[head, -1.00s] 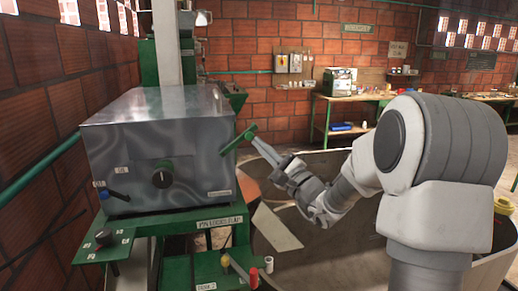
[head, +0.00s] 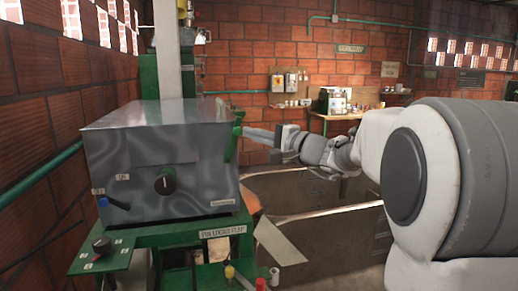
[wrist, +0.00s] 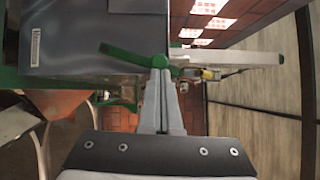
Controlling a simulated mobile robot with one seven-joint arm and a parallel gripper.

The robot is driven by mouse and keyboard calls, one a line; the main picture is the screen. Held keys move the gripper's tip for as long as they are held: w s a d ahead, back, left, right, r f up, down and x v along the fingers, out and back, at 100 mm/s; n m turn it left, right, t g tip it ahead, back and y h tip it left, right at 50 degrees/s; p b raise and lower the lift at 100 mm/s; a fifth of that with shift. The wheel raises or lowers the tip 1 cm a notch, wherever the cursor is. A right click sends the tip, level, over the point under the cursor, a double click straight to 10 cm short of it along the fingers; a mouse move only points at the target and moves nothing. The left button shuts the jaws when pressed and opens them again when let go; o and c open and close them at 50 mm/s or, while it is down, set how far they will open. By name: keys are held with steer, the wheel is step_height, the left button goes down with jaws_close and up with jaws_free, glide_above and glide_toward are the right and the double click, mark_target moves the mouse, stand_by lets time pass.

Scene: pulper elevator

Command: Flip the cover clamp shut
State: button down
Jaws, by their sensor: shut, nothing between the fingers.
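The cover clamp (head: 233,143) is a green lever on the right side of the grey metal box (head: 165,165). In the head view it stands nearly upright, close along the box's side. My gripper (head: 247,133) reaches in from the right with its fingers shut and empty. Its tips are at the clamp's outer side and appear to touch it. In the wrist view the green clamp arm (wrist: 130,53) crosses just beyond the shut fingertips (wrist: 161,72). Whether the clamp is fully seated against the cover is hidden.
A green stand with a labelled plate (head: 222,231) carries the box. A black knob (head: 166,181) and a blue-handled lever (head: 114,203) are on its front. A large curved tank (head: 330,205) lies below my arm. A brick wall is on the left.

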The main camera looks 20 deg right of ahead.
steer(key=shift+a+r+n+g+h+b, duration=0.3)
steer(key=shift+a+n+g, duration=0.1)
steer(key=shift+a+n, duration=0.25)
steer(key=shift+a+r+n+g+h+b, duration=0.2)
steer(key=shift+a+r+n+g+b, duration=0.15)
steer(key=shift+a+n, duration=0.3)
steer(key=shift+d, duration=0.1)
